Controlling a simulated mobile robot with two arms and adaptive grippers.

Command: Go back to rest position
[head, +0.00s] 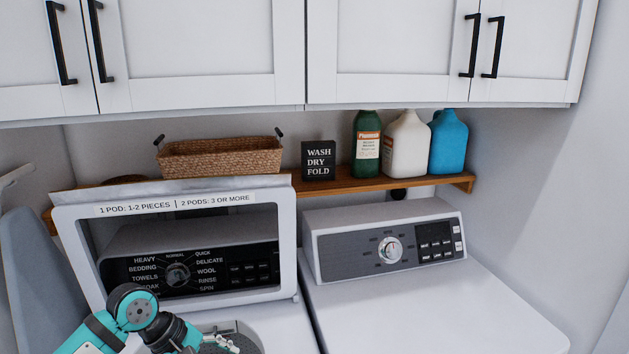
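My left arm, teal and dark grey, comes in at the bottom left of the head view. Its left gripper (226,345) is at the bottom edge, over the washer's round tub opening, and is small and partly cut off. I cannot tell whether its fingers are apart or together, or whether they hold anything. The washer's lid (285,240) stands raised, and the washer's control panel (178,274) shows through its window. My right gripper is not in view.
The dryer (430,315) on the right has a clear top. A wooden shelf (440,182) behind the machines holds a basket (220,157), a sign (318,161) and three jugs (406,145). White cabinets (215,55) hang above. An ironing board (40,270) stands at the left.

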